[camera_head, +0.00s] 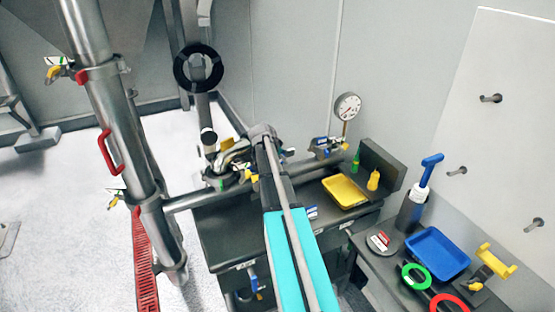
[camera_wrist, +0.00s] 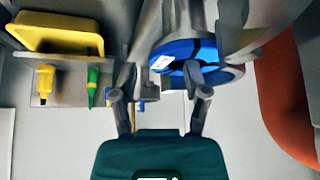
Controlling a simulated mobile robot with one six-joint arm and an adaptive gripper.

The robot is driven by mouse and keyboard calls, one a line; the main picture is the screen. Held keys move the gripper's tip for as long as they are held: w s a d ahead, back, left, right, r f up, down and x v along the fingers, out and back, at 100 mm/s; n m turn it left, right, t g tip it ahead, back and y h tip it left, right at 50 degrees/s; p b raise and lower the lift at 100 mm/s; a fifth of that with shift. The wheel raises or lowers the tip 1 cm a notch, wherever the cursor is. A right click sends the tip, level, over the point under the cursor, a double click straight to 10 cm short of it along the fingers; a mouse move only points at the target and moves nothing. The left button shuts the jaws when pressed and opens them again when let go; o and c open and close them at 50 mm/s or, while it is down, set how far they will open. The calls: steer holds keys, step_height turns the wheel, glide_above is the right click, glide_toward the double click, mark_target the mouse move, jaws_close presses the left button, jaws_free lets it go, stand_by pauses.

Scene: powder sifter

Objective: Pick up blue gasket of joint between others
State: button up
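The blue gasket (camera_wrist: 180,48) shows in the wrist view as a bright blue curved band with a white label, set against grey metal joint parts above my gripper. My gripper (camera_wrist: 160,94) has its two fingers spread wide apart, with nothing seen between the tips. The right finger overlaps the lower edge of the blue band in the picture; I cannot tell whether it touches. In the head view my arm covers the gripper, and I cannot clearly make out the gasket among the clamps and pipe fittings (camera_head: 230,160).
A pressure gauge (camera_head: 347,106) rises behind. The right side table holds a blue tray (camera_head: 437,253), green ring (camera_head: 416,276) and red ring (camera_head: 449,302). A steel pipe (camera_head: 125,150) stands left.

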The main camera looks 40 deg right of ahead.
jaws_close()
steer(key=shift+r, duration=0.2)
stand_by(0.3)
steer(key=shift+r+p, duration=0.75)
steer(key=shift+p, duration=0.2)
steer(key=s+a+r+p, duration=1)
steer(key=r+p, duration=0.1)
